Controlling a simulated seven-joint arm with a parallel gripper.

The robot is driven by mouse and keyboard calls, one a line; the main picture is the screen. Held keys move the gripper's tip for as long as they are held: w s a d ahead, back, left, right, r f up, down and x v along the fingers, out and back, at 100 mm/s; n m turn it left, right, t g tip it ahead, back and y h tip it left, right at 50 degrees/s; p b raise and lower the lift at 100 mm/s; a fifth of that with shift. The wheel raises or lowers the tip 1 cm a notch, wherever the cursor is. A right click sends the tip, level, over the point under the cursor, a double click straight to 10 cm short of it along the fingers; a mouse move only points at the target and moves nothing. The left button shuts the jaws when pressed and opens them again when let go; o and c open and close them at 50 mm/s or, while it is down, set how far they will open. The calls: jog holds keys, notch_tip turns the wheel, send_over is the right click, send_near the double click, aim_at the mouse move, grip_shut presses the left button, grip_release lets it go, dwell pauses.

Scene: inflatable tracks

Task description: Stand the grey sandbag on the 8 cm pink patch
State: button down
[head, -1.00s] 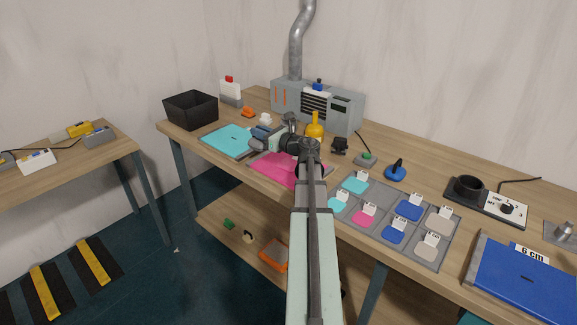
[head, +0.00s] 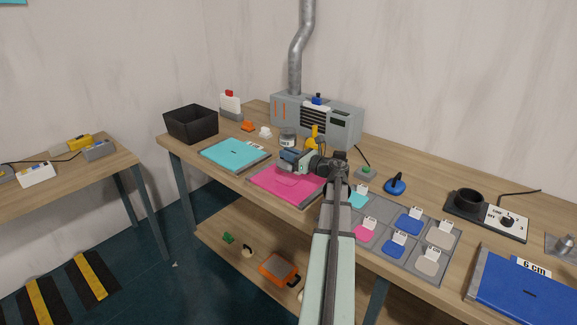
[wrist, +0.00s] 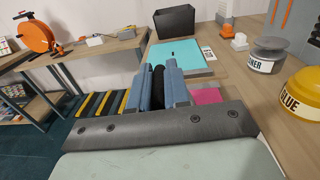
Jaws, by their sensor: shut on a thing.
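My gripper (head: 291,156) is over the far edge of the large pink sheet (head: 262,181), its fingers pointing left. In the wrist view its blue-grey fingers (wrist: 160,85) are shut on a dark, rounded thing (wrist: 158,78), which looks like the grey sandbag; the fingers hide most of it. The large pink sheet bears a faint rounded outline, partly hidden by the arm. A small pink patch (head: 362,234) with a white tag lies in the grey tray, right of my arm. I cannot read its tag, so I cannot tell which pink patch is 8 cm.
A cyan sheet (head: 234,153) and a black bin (head: 191,123) are to the left. A grey-lidded jar (wrist: 268,52) and a yellow glue bottle (wrist: 302,95) stand close to the gripper. The grey tray (head: 398,267) holds several tagged patches. A blue sheet (head: 525,292) lies at right.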

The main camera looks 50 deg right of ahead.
aim_at(289, 163)
jog(key=shift+f, duration=2.15)
jog(key=c, duration=1.1)
grip_release()
jog(key=shift+f, duration=0.15)
jog(key=s, duration=1.2)
jog(key=shift+d, duration=0.3)
